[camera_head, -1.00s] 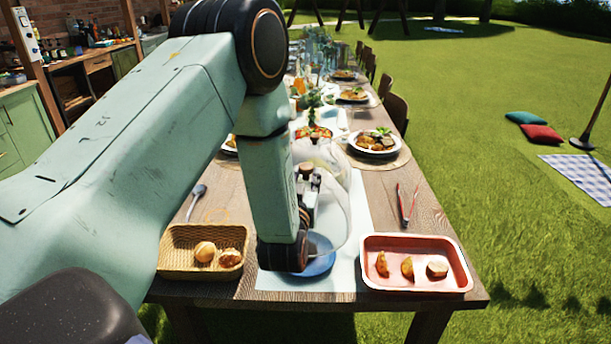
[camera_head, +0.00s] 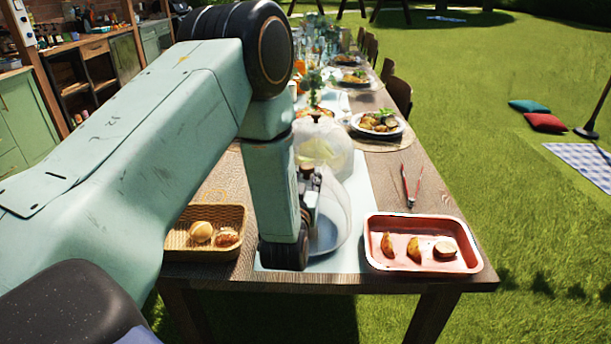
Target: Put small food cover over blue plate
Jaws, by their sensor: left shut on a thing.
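My left gripper (camera_head: 308,185) is shut on the small clear food cover (camera_head: 334,212), a see-through dome near the front middle of the table. The cover is over at least the visible part of the plate. I cannot tell whether its rim rests there. My right gripper is not in view.
Another clear dome (camera_head: 325,145) with something greenish inside stands just behind. A wicker basket (camera_head: 184,247) with bread is at left, a red tray (camera_head: 455,262) with food pieces at right. Red tongs (camera_head: 408,186) lie behind the tray. A full plate (camera_head: 356,132) stands farther back.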

